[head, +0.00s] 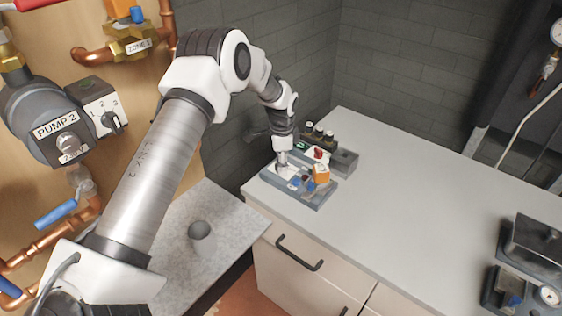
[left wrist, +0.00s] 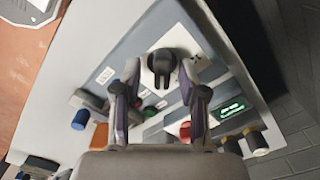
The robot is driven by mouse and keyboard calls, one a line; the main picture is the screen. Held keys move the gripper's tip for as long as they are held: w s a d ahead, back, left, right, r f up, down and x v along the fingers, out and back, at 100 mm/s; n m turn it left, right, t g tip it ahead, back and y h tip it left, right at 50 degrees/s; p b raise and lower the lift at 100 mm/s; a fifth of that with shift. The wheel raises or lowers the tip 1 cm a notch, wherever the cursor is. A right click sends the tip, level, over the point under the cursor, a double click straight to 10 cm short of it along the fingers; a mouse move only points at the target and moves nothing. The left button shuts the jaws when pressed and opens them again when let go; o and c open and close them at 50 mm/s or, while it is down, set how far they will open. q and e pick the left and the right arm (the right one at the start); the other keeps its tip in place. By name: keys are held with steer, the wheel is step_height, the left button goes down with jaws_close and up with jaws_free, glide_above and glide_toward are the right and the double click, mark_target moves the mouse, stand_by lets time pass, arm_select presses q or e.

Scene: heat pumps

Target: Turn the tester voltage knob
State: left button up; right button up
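The tester is a grey-blue panel (head: 312,198) on the far left end of the white counter, carrying a white plate, an orange part, a red knob and several small coloured parts. In the left wrist view a dark knob (left wrist: 163,62) stands on a white dial plate. Its label is not readable. My left gripper (head: 282,164) is down over the tester's left part. In the wrist view its two fingers (left wrist: 161,76) are apart, one on each side of the dark knob. Whether they touch it cannot be told. My right gripper is not in view.
A small green-lit display (left wrist: 230,110) and a red knob (left wrist: 184,130) lie close to the fingers. A grey box (head: 344,160) sits beside the tester. The counter (head: 400,200) is clear up to other equipment (head: 530,250) at right. A pump (head: 50,120) and pipes stand at left.

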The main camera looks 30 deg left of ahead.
arm_select(q)
steer(key=shift+w, duration=0.1)
step_height(320, 180, up, 12)
stand_by(0.5)
